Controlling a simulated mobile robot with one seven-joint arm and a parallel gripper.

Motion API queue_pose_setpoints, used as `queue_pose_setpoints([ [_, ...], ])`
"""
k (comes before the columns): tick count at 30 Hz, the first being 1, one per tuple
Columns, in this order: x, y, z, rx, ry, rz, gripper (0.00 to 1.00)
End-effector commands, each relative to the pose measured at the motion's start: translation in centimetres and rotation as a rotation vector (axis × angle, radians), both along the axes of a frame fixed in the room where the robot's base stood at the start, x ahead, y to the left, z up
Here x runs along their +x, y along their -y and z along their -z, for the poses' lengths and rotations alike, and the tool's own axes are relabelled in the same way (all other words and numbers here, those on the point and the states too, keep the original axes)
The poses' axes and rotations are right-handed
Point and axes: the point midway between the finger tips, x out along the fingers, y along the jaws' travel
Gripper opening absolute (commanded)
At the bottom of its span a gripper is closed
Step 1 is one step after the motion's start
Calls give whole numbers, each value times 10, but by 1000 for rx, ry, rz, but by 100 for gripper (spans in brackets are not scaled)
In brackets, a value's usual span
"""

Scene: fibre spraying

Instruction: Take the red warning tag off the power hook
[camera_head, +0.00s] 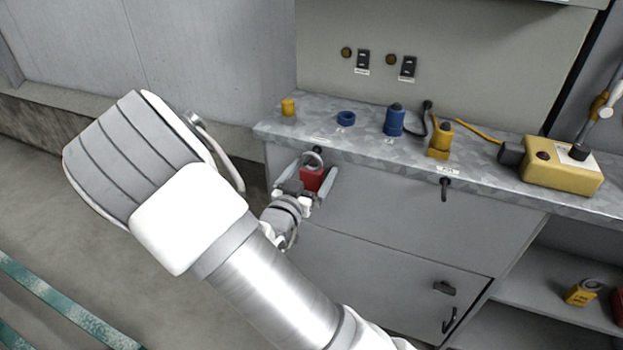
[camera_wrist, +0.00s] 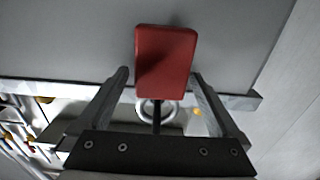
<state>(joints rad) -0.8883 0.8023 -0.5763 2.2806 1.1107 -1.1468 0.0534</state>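The red warning tag (camera_head: 311,179) hangs by its ring (camera_head: 315,161) from a dark hook at the cabinet's upper left front, just under the counter edge. The red tag also shows in the wrist view (camera_wrist: 166,60), with the ring (camera_wrist: 156,110) beyond it. My gripper (camera_head: 307,186) is at the tag, with one finger on each side. In the wrist view my gripper (camera_wrist: 160,76) is open, its fingertips close beside the tag's edges. A narrow gap shows on the left; contact on the right is unclear.
The counter (camera_head: 270,128) holds a yellow cylinder (camera_head: 288,107), a blue ring (camera_head: 346,118), blue (camera_head: 394,120) and yellow (camera_head: 440,140) connectors and a yellow control box (camera_head: 563,166). An empty hook (camera_head: 445,188) is right of the tag. A yellow padlock (camera_head: 582,292) sits on the lower shelf.

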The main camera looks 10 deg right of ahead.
Motion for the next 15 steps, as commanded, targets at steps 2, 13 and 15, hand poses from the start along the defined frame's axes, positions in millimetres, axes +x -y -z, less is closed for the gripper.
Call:
queue_pose_setpoints([
  [2,0,0,0,0,0,0,84],
  [13,0,0,0,0,0,0,17],
  [15,0,0,0,0,0,0,6],
])
